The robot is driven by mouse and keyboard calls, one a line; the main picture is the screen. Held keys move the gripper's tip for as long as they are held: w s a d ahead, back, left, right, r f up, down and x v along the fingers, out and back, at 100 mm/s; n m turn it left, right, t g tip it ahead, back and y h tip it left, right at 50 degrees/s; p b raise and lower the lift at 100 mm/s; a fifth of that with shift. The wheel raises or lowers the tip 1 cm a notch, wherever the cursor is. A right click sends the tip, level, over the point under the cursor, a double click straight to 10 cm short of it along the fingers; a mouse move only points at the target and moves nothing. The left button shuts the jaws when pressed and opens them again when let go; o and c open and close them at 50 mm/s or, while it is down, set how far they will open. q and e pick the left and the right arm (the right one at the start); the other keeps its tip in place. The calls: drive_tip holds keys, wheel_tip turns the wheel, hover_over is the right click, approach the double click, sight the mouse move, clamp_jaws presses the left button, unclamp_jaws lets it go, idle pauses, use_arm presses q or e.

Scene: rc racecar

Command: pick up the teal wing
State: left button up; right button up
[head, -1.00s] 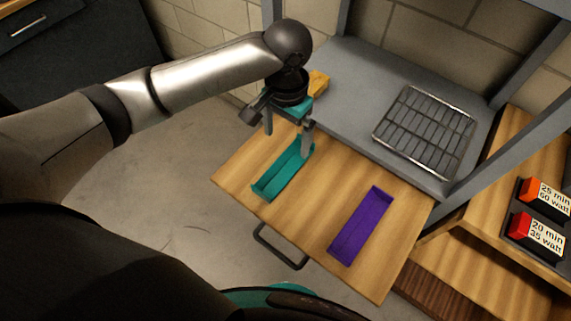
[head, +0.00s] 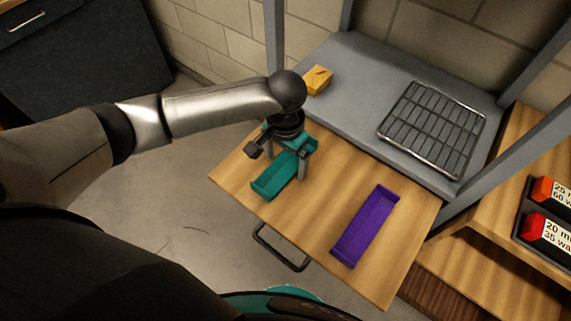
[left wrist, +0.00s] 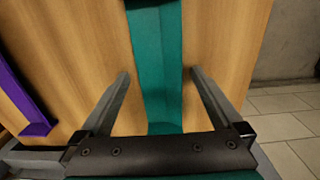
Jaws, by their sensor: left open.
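The teal wing (head: 271,183) is a long trough-like piece lying on the pulled-out wooden drawer board. My left gripper (head: 286,173) is over its far part and hides some of it. In the left wrist view the teal wing (left wrist: 160,60) runs between the two spread fingers of my left gripper (left wrist: 158,78), with a gap on each side. The left gripper is open and holds nothing. I cannot tell how far its fingertips are above the board. My right gripper is not in view.
A purple wing (head: 365,226) lies to the right on the wooden board (head: 314,220); it also shows in the left wrist view (left wrist: 22,98). A wire rack (head: 432,128) and a yellow block (head: 318,79) are on the grey bench behind. Red and orange labelled boxes (head: 545,228) stand at the right.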

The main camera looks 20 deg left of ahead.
use_arm(q)
drive_tip(key=shift+c, duration=0.2)
drive_tip(key=c, duration=1.3)
drive_tip(key=shift+c, duration=0.2)
drive_tip(key=shift+r, duration=0.15)
